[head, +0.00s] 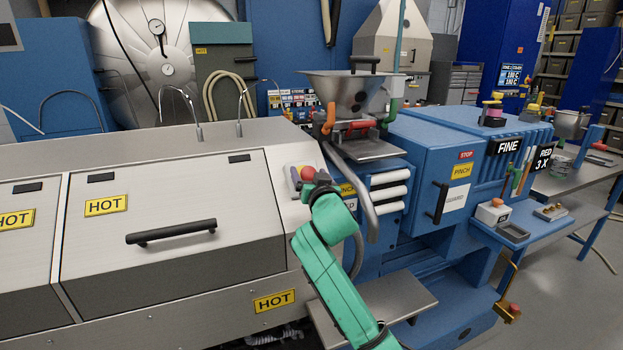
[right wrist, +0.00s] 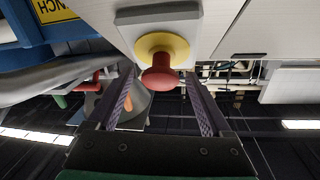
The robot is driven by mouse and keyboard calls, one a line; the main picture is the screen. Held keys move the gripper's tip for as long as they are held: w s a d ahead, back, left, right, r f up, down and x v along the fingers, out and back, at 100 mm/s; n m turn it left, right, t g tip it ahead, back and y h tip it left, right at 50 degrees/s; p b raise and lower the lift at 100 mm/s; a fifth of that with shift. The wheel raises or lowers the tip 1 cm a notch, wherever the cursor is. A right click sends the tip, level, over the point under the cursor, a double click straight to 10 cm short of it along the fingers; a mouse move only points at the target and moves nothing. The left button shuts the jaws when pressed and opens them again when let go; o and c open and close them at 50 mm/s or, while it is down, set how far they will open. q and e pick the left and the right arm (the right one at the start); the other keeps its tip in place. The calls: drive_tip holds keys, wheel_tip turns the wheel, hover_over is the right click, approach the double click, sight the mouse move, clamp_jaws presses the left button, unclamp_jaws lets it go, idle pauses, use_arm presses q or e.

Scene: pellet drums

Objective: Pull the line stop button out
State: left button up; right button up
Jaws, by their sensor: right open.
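The line stop button (head: 307,173) is a red mushroom knob on a yellow disc, fixed to the right end of the grey machine housing. In the right wrist view the red knob (right wrist: 160,78) points toward the camera, with the yellow disc (right wrist: 178,45) and a pale plate behind it. My right gripper (head: 318,184) is at the button in the head view. In the right wrist view its two fingers (right wrist: 160,86) are open, one on each side of the knob, with visible gaps. I see no contact. My left gripper is not in view.
The housing's sloped lids carry HOT labels (head: 106,205) and a black handle (head: 171,231). A steel hopper (head: 345,90) and white rollers (head: 390,193) stand close right of the button. A blue cabinet (head: 420,150) is farther right. Open floor lies at lower right.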

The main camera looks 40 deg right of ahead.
drive_tip(key=p+v, duration=0.3)
drive_tip(key=v, duration=1.1)
drive_tip(key=shift+s+a+p, duration=0.15)
drive_tip(key=shift+s+p, duration=0.15)
drive_tip(key=shift+p, duration=0.05)
